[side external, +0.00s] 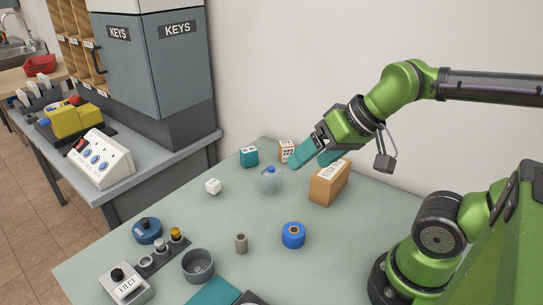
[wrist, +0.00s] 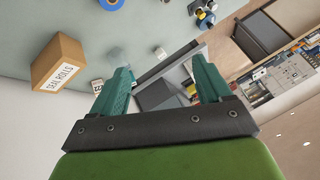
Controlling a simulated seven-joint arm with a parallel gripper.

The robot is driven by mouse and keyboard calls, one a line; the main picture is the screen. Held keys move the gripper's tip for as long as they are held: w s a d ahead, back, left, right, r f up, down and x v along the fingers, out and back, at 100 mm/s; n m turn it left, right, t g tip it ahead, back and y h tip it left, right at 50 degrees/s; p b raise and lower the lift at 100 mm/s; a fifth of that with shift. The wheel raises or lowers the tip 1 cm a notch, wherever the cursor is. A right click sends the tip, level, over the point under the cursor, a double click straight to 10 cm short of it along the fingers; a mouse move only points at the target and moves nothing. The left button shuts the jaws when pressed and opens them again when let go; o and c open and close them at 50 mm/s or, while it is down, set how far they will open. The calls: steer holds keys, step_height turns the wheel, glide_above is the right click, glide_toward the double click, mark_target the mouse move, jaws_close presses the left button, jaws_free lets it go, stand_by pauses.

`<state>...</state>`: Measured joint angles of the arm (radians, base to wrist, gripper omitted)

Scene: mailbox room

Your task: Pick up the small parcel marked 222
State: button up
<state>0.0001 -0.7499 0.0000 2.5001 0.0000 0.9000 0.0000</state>
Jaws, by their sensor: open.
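The small parcel marked 222 (side external: 286,151) is a tan box with white labels. It sits near the back edge of the table in the side view, close to the wall. In the wrist view a small labelled box, seemingly the same parcel (wrist: 97,86), shows just left of the left finger, which may hide part of it. My gripper (side external: 310,162) is open and empty, above the table to the right of the parcel in the side view. Its two teal fingers (wrist: 163,72) are spread in the wrist view, with no parcel between them.
A larger tan SEAL ROLLS box (side external: 328,184) stands close below my gripper. A blue roll (side external: 293,235) lies farther forward. The wall runs behind the table.

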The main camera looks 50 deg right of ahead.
steer(key=m+g+h, duration=0.4)
steer(key=h, duration=0.1)
glide_toward(286, 144)
steer(key=x, duration=0.5)
steer(key=shift+s, duration=0.35)
steer(key=shift+w+x, duration=0.15)
steer(key=shift+x, duration=1.25)
steer(key=shift+w+x, duration=0.15)
steer(key=shift+x, duration=1.3)
steer(key=shift+d+r, duration=0.1)
steer(key=shift+r, duration=0.05)
steer(key=c, duration=1.1)
